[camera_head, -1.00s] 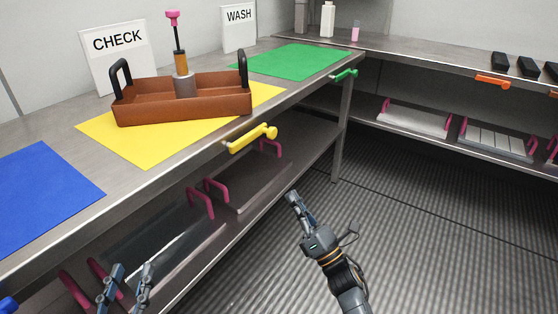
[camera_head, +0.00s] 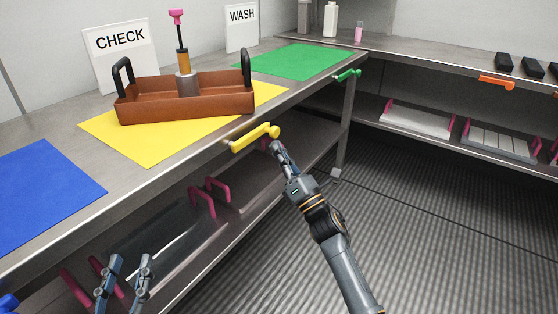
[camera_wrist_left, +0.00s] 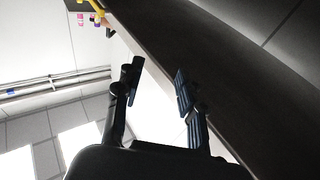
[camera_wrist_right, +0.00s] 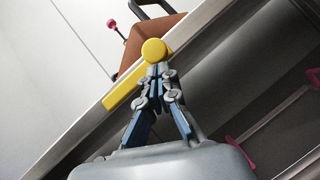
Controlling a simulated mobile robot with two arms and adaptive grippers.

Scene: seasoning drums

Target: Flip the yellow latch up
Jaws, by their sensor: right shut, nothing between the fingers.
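The yellow latch (camera_head: 254,137) lies along the front edge of the steel table, a bar with a round knob at its right end. It also shows in the right wrist view (camera_wrist_right: 127,88). My right gripper (camera_head: 276,148) is shut and empty, its tips close to the knob end, just below and in front of it. In the right wrist view the fingertips (camera_wrist_right: 159,68) overlap the knob's lower part; I cannot tell whether they touch. My left gripper (camera_head: 127,262) is open and empty at the lower left, in front of the lower shelf.
A brown tray (camera_head: 216,104) with black handles stands on the yellow mat (camera_head: 155,150), holding a pink-topped tool (camera_head: 182,50). A blue mat (camera_head: 45,195) and a green mat (camera_head: 300,61) lie either side. The lower shelf holds trays with pink handles (camera_head: 204,200).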

